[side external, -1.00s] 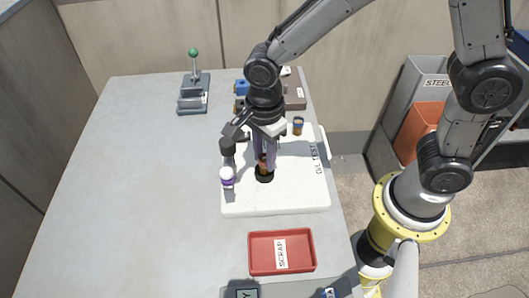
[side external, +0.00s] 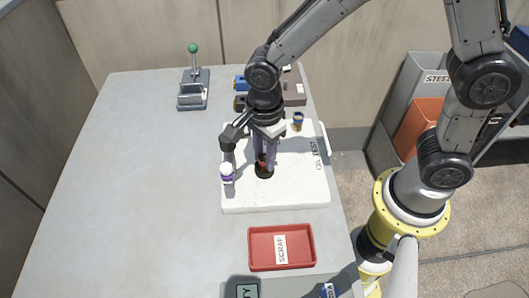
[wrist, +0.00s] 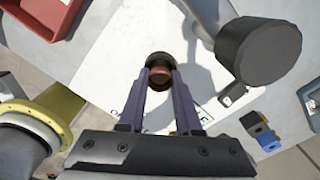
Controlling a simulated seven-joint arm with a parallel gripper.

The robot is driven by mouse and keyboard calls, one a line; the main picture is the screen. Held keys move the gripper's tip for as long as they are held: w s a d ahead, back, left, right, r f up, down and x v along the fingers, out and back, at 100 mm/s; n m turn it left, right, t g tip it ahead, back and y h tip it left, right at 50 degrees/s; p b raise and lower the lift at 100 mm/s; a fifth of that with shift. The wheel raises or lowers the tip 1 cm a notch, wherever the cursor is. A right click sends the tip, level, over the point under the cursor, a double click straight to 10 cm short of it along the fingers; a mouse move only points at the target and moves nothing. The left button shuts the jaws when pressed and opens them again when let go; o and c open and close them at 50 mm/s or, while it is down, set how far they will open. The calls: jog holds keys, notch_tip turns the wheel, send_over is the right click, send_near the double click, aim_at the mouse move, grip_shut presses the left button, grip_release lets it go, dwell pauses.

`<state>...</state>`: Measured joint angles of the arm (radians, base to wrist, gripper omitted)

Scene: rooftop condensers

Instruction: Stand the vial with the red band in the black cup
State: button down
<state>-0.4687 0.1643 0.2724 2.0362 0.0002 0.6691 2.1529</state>
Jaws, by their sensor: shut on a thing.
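My gripper (side external: 264,164) is shut on a small reddish-brown vial, which shows between the fingertips in the wrist view (wrist: 160,75). The fingers hide its sides, so I cannot make out the red band clearly. The vial is upright at the black cup (side external: 264,172), its lower end at or inside the cup's mouth. The cup's dark rim shows just beyond the vial in the wrist view (wrist: 158,57). I cannot tell whether the vial touches the cup's bottom. The cup stands on a white board (side external: 290,190) lettered as a test area.
A blue-and-gold vial (side external: 298,121) is at the back right. A red scrap tray (side external: 282,247) lies in front. The left of the table is clear.

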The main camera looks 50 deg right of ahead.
jog(key=shift+f, duration=0.1)
jog(key=c, duration=0.5)
grip_release()
notch_tip(320, 180, up, 14)
jog(key=shift+f, duration=0.1)
